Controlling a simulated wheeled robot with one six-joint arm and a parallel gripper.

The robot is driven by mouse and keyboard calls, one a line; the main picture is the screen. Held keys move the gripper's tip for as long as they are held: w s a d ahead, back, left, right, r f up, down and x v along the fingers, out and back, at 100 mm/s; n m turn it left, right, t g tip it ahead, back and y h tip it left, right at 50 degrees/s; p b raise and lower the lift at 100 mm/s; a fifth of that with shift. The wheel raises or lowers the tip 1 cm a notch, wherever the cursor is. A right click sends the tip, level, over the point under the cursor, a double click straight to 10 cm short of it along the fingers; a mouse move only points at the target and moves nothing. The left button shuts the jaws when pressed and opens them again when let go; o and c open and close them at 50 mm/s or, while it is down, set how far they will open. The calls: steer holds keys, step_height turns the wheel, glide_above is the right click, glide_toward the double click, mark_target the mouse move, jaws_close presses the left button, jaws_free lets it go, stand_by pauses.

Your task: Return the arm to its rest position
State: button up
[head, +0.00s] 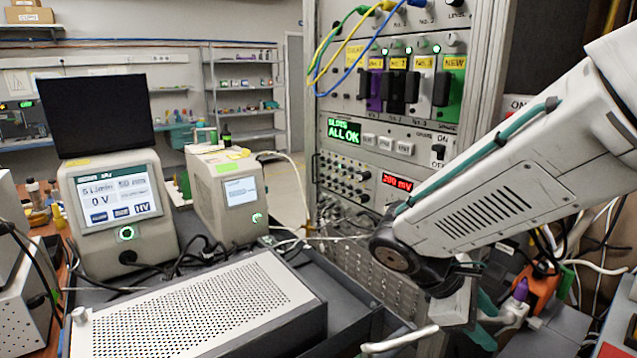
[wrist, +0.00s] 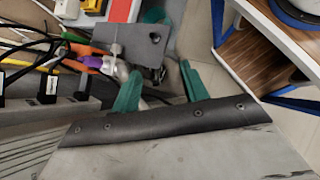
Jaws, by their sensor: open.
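My arm (head: 490,165) reaches in from the upper right of the head view, in front of the equipment rack. Its wrist hangs low, beside the right end of the dark bench. My gripper (wrist: 159,68) shows two teal fingers in the wrist view, apart, with nothing visibly held between them. In the head view the fingers are partly hidden behind the wrist and the lower arm parts. A grey box-like part (wrist: 130,42) lies beyond the fingers in the wrist view; I cannot tell its distance.
The rack (head: 400,130) stands close to my arm, with coloured modules and a green "ALL OK" display (head: 344,131). Loose cables hang around the gripper's right. A perforated box (head: 190,310) and a screen unit (head: 118,210) fill the left. An orange item (head: 543,285) lies at right.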

steer(key=s+r+m+t+y, duration=0.1)
steer(key=s+r+m+y, duration=0.2)
steer(key=s+m+y, duration=0.1)
steer(key=s+r+m+t+y, duration=0.1)
steer(key=s+r+m+y, duration=0.2)
steer(key=s+m, duration=0.4)
steer(key=shift+s+r+t+y, duration=0.4)
steer(key=shift+s+y, duration=0.5)
steer(key=shift+s, duration=0.25)
steer(key=shift+d, duration=0.1)
